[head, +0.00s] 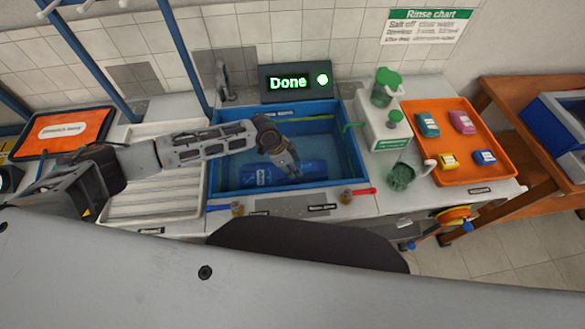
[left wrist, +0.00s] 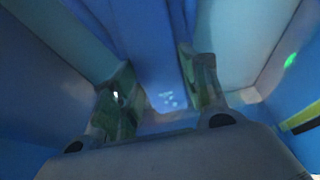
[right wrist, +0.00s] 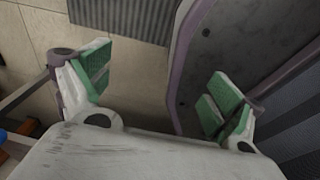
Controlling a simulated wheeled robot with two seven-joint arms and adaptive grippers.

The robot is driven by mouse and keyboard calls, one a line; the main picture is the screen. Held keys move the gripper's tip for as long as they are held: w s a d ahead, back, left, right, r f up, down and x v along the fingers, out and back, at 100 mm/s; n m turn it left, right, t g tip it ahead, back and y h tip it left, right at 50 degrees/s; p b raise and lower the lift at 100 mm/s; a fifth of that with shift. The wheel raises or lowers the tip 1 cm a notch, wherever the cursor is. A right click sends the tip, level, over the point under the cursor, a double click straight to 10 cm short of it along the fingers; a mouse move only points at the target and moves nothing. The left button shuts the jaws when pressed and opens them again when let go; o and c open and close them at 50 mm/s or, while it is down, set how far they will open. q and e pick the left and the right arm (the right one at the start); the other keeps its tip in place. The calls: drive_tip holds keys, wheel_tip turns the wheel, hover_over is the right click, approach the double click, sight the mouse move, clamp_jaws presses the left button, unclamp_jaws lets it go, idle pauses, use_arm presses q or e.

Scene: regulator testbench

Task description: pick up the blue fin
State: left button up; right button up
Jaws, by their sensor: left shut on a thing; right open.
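The blue fin (head: 262,175) lies low in the blue rinse basin (head: 351,138), along its front part. My left gripper (head: 288,167) reaches down into the basin and is shut on the fin. In the left wrist view the blue fin (left wrist: 150,40) runs between the two fingers of the left gripper (left wrist: 158,72). I cannot tell whether the fin is clear of the basin floor. My right gripper (right wrist: 155,80) shows only in the right wrist view, open and empty, away from the basin.
A display reading "Done" (head: 296,82) stands behind the basin. A ribbed drainboard (head: 160,200) lies left. A white dispenser box (head: 383,128) and an orange tray (head: 455,105) with several coloured tagged pieces stand right. A red-handled valve (head: 358,193) sits at the front edge.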

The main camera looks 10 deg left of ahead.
use_arm(q)
wheel_tip(320, 180, up, 9)
drive_tip(key=shift+r, duration=0.15)
use_arm(e)
drive_tip(key=shift+s+r, duration=0.1)
idle(0.7)
